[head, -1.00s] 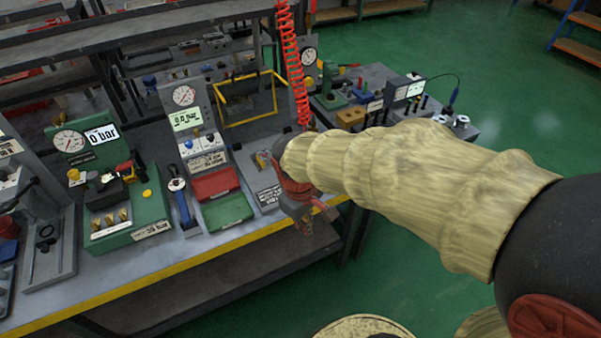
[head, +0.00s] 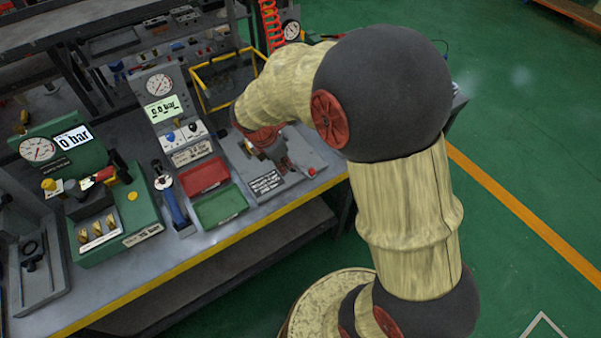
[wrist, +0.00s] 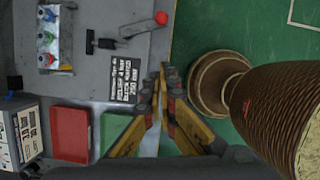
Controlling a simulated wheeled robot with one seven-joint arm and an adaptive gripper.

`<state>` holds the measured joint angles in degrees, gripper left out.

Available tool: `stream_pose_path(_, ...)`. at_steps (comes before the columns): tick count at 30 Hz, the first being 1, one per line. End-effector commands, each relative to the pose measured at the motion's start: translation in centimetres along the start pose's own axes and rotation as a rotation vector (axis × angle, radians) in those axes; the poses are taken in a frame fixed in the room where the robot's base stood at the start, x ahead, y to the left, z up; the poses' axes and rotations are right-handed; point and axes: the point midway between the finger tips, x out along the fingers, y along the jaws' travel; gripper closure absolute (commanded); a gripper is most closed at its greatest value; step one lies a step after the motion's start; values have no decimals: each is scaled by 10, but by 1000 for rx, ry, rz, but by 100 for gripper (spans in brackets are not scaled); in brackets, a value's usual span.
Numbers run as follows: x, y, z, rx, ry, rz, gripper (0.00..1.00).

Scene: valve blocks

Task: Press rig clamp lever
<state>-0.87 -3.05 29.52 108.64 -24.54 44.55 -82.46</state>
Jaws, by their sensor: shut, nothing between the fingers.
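A grey station stands at the bench's front edge, with a black-and-white label plate (wrist: 124,80). In the wrist view, a thin lever with a red ball knob (wrist: 161,18) lies on it; the red knob also shows in the head view (head: 311,171). A black T-shaped piece (wrist: 96,42) sits beside the lever. I cannot tell which part is the clamp. My gripper (wrist: 164,75) is shut and empty, at the bench edge in the wrist view, apart from the red knob. In the head view my arm partly hides the gripper and station.
A red tray (head: 204,176) and a green tray (head: 220,206) lie left of the station. A gauge panel (head: 165,105) stands behind them. A green rig (head: 120,220) with a 0 bar display is further left. Green floor is open beyond the bench's yellow edge.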

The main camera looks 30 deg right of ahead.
Motion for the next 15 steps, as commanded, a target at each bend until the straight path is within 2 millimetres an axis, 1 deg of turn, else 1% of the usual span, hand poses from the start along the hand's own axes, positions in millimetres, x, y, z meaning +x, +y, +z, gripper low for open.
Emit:
stream_pose_path(8, 2, 0, 0, 2, 0, -1, 100)
stream_pose_path(11, 10, -1, 0, 2, 0, -3, 100)
stream_pose_path(15, 32, -1, -1, 3, 1, -4, 100)
